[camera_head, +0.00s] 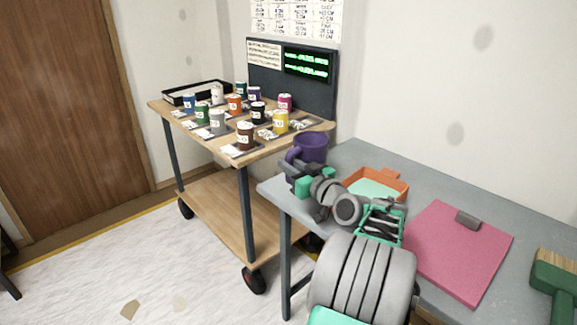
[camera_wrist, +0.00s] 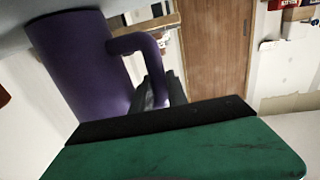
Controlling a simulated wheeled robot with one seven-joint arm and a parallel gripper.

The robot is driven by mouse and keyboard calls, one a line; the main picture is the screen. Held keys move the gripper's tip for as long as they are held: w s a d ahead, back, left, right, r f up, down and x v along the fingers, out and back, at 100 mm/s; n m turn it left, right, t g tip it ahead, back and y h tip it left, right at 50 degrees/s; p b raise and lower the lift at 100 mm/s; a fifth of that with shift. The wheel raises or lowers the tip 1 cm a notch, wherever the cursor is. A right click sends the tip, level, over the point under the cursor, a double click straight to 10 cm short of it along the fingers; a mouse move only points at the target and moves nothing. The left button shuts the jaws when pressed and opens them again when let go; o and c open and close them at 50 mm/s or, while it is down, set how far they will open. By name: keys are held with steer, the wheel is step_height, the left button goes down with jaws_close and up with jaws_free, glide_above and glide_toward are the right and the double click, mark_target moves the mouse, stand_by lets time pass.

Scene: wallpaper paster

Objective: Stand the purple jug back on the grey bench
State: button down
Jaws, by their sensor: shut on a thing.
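The purple jug (camera_head: 311,147) is at the far left corner of the grey bench (camera_head: 450,180) in the head view. It looks roughly upright there. Its lower part is hidden behind my gripper (camera_head: 294,172), so I cannot tell whether it touches the bench top. My gripper is shut on the jug's handle. In the wrist view the jug (camera_wrist: 80,62) fills the upper left, and its curved handle (camera_wrist: 150,48) runs down to the dark fingers (camera_wrist: 155,92).
An orange tray (camera_head: 400,187) with pale green contents lies right of the jug. A pink clipboard (camera_head: 458,250) and a green-handled brush (camera_head: 553,283) lie further right. A wooden trolley (camera_head: 160,105) with several small cans stands behind, close to the bench's left end.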

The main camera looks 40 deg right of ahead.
steer(key=c, duration=1.3)
jaws_free()
steer(key=shift+f, duration=0.1)
steer(key=shift+p, duration=0.3)
